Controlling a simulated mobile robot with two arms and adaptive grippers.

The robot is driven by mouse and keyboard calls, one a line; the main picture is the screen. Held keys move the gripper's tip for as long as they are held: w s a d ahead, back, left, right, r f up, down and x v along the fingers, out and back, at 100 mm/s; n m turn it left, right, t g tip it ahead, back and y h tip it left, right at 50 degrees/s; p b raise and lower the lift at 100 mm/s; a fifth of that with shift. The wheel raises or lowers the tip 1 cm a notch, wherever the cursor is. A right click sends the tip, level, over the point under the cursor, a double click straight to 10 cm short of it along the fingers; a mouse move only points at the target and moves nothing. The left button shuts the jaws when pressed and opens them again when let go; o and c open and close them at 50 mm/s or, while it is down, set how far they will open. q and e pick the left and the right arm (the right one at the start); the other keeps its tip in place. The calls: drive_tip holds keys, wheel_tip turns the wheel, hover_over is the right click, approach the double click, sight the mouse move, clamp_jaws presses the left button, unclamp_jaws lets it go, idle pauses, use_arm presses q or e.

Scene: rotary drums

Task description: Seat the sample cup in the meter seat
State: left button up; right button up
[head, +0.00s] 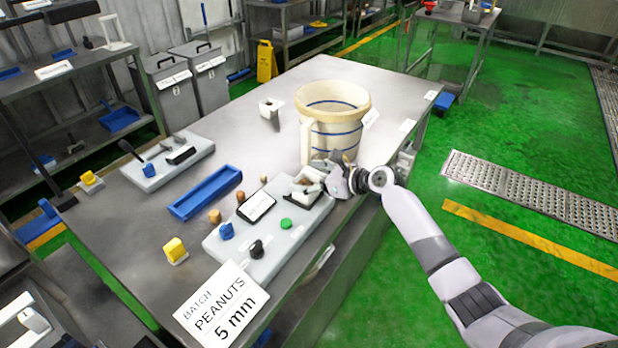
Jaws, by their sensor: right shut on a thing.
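The meter (262,262) is a light grey slab on the steel table, with a white label plate, a blue knob, a black knob and a green button. Its seat (301,191) appears as a pale fitting with a dark inside at its far right end. My right gripper (325,180) comes in from the right, just over that end. It is shut on a small whitish piece (314,173) that appears to be the sample cup, mostly hidden by the fingers. I cannot tell whether the cup touches the seat. My left gripper is not in view.
A large cream drum (333,101) with blue bands stands just behind my right gripper. A blue tray (205,192), small brown pieces and a yellow block (175,249) are left of the meter. A second grey panel (168,160) lies farther left. The table's far part is mostly clear.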

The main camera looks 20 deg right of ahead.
drive_tip(key=shift+f, duration=0.15)
drive_tip(key=o, duration=1.3)
